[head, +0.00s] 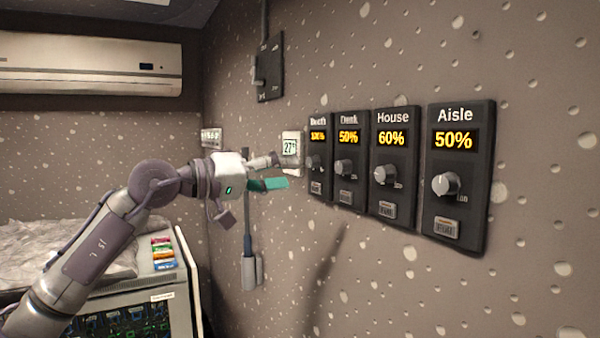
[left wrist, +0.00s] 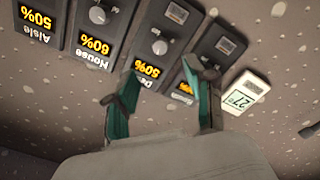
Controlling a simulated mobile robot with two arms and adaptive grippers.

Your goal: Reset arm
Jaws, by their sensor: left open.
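My left arm reaches in from the left in the head view, with its left gripper (head: 277,172) in front of the wall, left of the fader panels. In the left wrist view the left gripper (left wrist: 158,95) is open and empty, its teal fingers apart below the panels. The panels read Aisle 50% (head: 440,205), House 60% (head: 402,152), a third at 50% (head: 347,188) and a leftmost one (head: 318,200) whose label and number are too small to read surely. Each has a silver knob and a small button. My right gripper is not in view.
A white thermostat reading 27 (head: 291,147) is on the wall beside the gripper. A dark switch plate (head: 269,70) is above it. An air conditioner (head: 90,68) hangs at the left, above a covered surface and an equipment rack (head: 165,297). Wall space below the panels is clear.

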